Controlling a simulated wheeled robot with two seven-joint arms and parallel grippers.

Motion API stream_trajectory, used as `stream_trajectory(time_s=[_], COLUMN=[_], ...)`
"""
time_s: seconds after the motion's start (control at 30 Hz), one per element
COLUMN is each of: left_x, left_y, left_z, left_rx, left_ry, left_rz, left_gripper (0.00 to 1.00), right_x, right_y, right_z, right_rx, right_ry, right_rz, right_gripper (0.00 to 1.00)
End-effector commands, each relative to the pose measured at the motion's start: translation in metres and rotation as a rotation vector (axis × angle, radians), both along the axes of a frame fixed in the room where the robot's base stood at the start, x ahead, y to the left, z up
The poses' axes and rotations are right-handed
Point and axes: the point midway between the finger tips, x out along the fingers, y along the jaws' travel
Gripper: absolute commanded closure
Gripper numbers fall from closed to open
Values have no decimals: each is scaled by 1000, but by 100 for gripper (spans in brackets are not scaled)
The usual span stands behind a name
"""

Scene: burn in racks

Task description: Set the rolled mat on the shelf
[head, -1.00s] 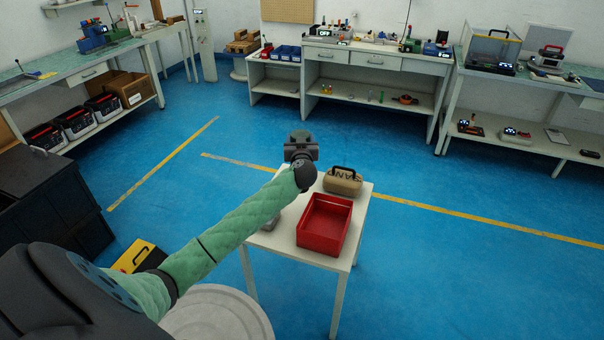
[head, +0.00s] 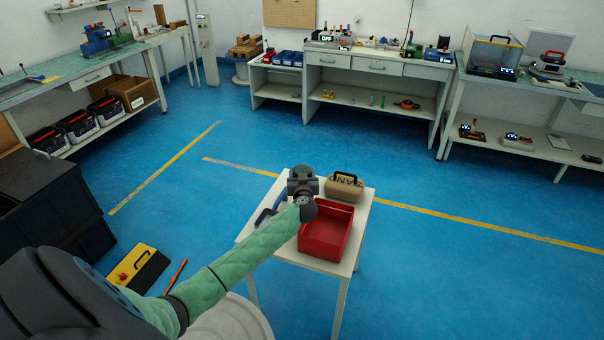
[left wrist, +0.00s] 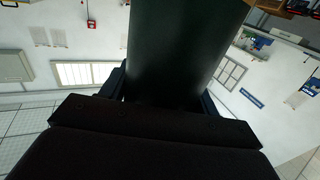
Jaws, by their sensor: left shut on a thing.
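My left gripper (head: 302,184) is above the small white table, with its arm reaching in from the lower left. In the left wrist view a thick dark green-black cylinder, which looks like the rolled mat (left wrist: 182,45), stands between the fingers of my left gripper (left wrist: 165,97), which is shut on it. In the head view the mat is mostly hidden by the gripper and wrist. Low shelves show under the left bench, the middle bench (head: 365,98) and the right bench (head: 545,147); which one is meant I cannot tell. My right gripper is out of view.
The white table (head: 345,268) holds a red bin (head: 327,247), a tan sandbag (head: 343,188) and a partly hidden grey-blue item. A yellow case (head: 138,268) and an orange rod (head: 175,276) lie on the floor. Dark crates stand at left. Blue floor before the benches is clear.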

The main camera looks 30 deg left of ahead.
Motion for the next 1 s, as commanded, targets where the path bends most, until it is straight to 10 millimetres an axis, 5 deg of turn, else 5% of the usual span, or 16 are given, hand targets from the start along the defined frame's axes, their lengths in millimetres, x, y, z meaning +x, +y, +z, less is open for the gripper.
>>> stream_trajectory(time_s=[0.47,0.5,0.57,1.0], left_x=[1,0,0,-2], left_y=[0,0,0,-2], left_z=[0,-1,-1,0], left_rx=[0,0,0,1], left_ry=[-2,-1,-1,-1], left_rz=[1,1,1,0], left_gripper=[100,31,20,17], right_x=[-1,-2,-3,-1], right_y=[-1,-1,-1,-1], right_z=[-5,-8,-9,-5], right_rx=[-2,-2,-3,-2], right_ry=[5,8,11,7], right_rz=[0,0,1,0], right_gripper=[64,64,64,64])
